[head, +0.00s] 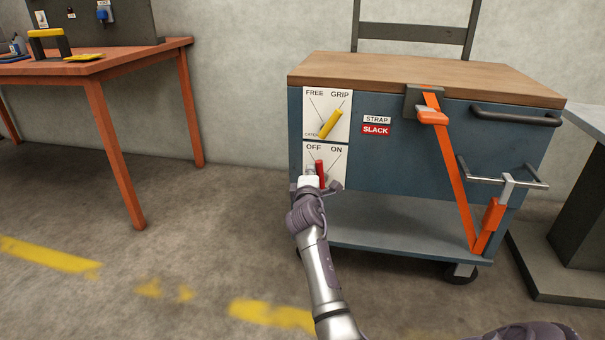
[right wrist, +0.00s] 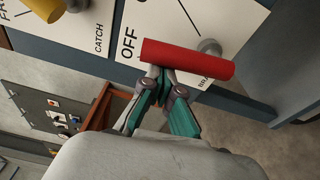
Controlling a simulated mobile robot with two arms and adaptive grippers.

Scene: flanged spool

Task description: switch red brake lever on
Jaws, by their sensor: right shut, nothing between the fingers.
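The red brake lever (head: 320,172) is on the white OFF/ON plate (head: 339,155) on the cart's front, at lower left. It stands almost upright, leaning slightly to the OFF side. In the right wrist view the red lever (right wrist: 188,60) lies across the upper middle, with its round grey pivot behind its right part. My right gripper (head: 310,179) is at the lever's left, OFF side. Its fingertips (right wrist: 163,76) are shut and empty, against or very close to the lever near its free end; contact is not certain. My left gripper is not in view.
A yellow lever (head: 331,123) on the FREE/GRIP plate sits just above. An orange strap (head: 453,165) crosses the blue cart's (head: 400,160) front at right, beside a SLACK label. An orange-legged table (head: 120,65) stands at left. The floor between table and cart is clear.

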